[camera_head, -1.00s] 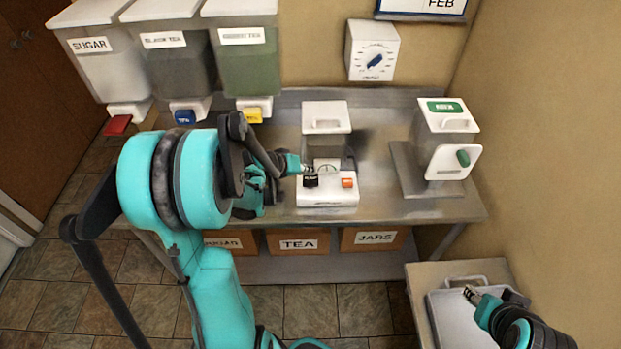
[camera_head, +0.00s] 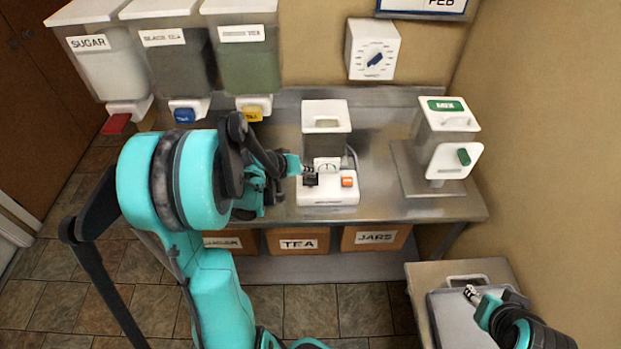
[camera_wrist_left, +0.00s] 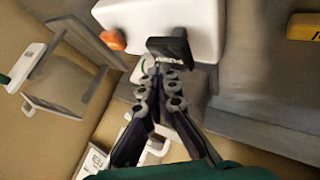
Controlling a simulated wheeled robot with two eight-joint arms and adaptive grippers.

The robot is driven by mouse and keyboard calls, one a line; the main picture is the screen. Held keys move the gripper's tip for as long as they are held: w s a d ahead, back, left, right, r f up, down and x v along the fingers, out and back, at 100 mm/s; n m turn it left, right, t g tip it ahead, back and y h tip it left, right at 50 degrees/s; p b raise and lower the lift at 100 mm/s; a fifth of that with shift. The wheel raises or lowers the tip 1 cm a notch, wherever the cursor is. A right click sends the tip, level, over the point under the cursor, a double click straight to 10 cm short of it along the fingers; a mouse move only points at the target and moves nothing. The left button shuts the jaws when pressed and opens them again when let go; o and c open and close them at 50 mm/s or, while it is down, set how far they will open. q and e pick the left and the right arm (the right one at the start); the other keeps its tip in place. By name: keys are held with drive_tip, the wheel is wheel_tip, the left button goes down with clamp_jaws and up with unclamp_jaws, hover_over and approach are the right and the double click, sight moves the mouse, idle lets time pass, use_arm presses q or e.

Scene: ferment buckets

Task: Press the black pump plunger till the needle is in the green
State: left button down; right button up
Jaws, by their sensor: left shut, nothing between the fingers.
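The black pump plunger (camera_head: 310,180) is on the front left of a white pump unit (camera_head: 328,197). In the left wrist view the plunger (camera_wrist_left: 171,47) shows as a black block just beyond my fingertips. A small white gauge (camera_head: 327,165) stands behind it; its needle is too small to read. My left gripper (camera_head: 306,169) is shut and empty, its tips right at the plunger. I cannot tell whether they touch it. The tips also show in the left wrist view (camera_wrist_left: 160,78). My right gripper (camera_head: 471,293) is at the lower right, away from the pump; its jaws are too small to judge.
An orange button (camera_head: 347,182) sits right of the plunger. A clear canister (camera_head: 326,145) stands behind. A white machine with green marks (camera_head: 447,150) is at right. SUGAR and tea dispensers (camera_head: 165,70) hang at left. Labelled boxes (camera_head: 298,241) sit below the steel table (camera_head: 420,208).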

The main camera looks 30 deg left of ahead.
sight(309, 178)
use_arm(q)
drive_tip(key=shift+f+b, duration=1.55)
drive_tip(key=shift+f, duration=0.15)
idle(1.4)
drive_tip(key=shift+r, duration=0.1)
drive_tip(key=shift+r+p, duration=1.5)
drive_tip(key=shift+r, duration=0.4)
drive_tip(key=shift+r, duration=0.1)
wheel_tip(309, 178, up, 5)
drive_tip(key=p, duration=0.4)
